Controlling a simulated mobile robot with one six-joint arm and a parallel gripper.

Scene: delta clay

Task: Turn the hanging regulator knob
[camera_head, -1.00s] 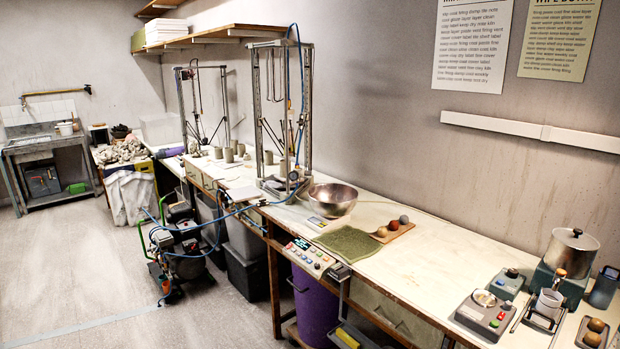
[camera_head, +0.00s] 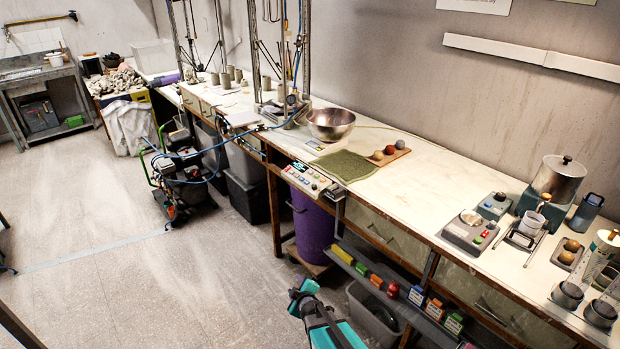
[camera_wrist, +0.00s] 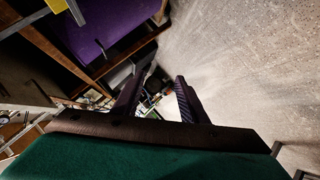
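A small round gauge (camera_head: 291,100), which looks like part of the regulator, hangs low on the near post of the metal frame, beside blue hose. Its knob is too small to tell apart in the head view. My gripper (camera_wrist: 166,74) shows in the wrist view with two dark fingers spread apart and nothing between them. It points along the floor beside the bench. In the head view my teal arm (camera_head: 322,325) is at the bottom centre, below and well apart from the gauge. The regulator cannot be made out in the wrist view.
A long bench (camera_head: 400,185) runs along the wall, with a steel bowl (camera_head: 331,124), a green mat (camera_head: 345,166) and a button panel (camera_head: 307,178) at its edge. A purple bin (camera_head: 312,215) stands beneath. A compressor (camera_head: 185,180) stands left. The floor (camera_head: 130,280) is mostly clear.

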